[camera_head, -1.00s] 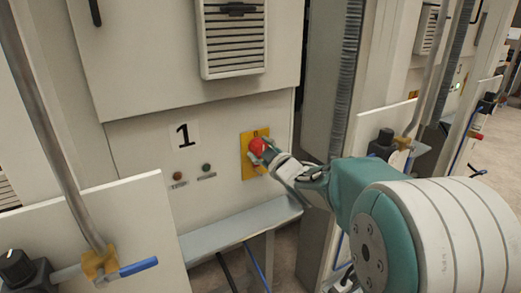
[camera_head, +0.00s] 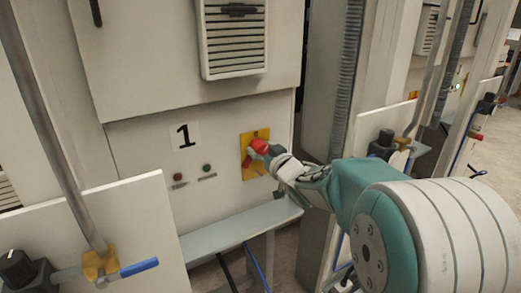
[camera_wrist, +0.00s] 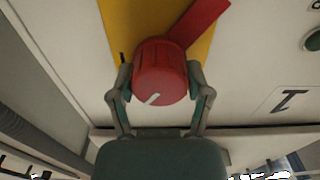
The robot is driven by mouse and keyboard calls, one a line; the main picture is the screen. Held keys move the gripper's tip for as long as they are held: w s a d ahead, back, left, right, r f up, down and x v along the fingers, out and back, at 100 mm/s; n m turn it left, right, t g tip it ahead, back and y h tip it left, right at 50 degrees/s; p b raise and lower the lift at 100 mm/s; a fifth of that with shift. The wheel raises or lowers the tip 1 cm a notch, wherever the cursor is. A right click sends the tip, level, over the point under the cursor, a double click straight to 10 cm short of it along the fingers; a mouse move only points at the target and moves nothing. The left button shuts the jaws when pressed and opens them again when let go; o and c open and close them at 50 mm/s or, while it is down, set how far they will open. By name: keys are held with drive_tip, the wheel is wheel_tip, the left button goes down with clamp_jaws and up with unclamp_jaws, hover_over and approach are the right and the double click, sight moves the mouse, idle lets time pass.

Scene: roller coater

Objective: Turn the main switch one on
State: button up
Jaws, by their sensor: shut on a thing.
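The main switch one is a red rotary knob (camera_head: 259,147) on a yellow plate (camera_head: 246,159), on the cabinet panel marked "1" (camera_head: 184,135). In the wrist view the knob (camera_wrist: 160,72) has a white mark near its lower edge, and its red handle (camera_wrist: 198,24) points to the upper right. My gripper (camera_head: 268,158) is at the knob. In the wrist view my gripper's two fingers (camera_wrist: 160,88) are closed on the knob's left and right sides. In the head view the gripper hides part of the knob and plate.
Two small lamps, one dull (camera_head: 178,177) and one greenish (camera_head: 207,168), sit left of the switch. A grey ledge (camera_head: 240,224) runs below. A metal pipe (camera_head: 55,130) and a blue-handled valve (camera_head: 139,267) are at the left. Another cabinet's black knob (camera_head: 384,144) is at the right.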

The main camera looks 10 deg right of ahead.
drive_tip(key=m, duration=0.2)
drive_tip(key=f+m, duration=0.1)
drive_tip(key=m, duration=0.2)
drive_tip(key=shift+m, duration=0.3)
drive_tip(key=m, duration=0.5)
drive_tip(key=shift+m, duration=0.3)
drive_tip(key=o, duration=1.2)
drive_tip(key=shift+c, duration=0.2)
drive_tip(key=shift+r, duration=0.25)
drive_tip(key=shift+d, duration=0.1)
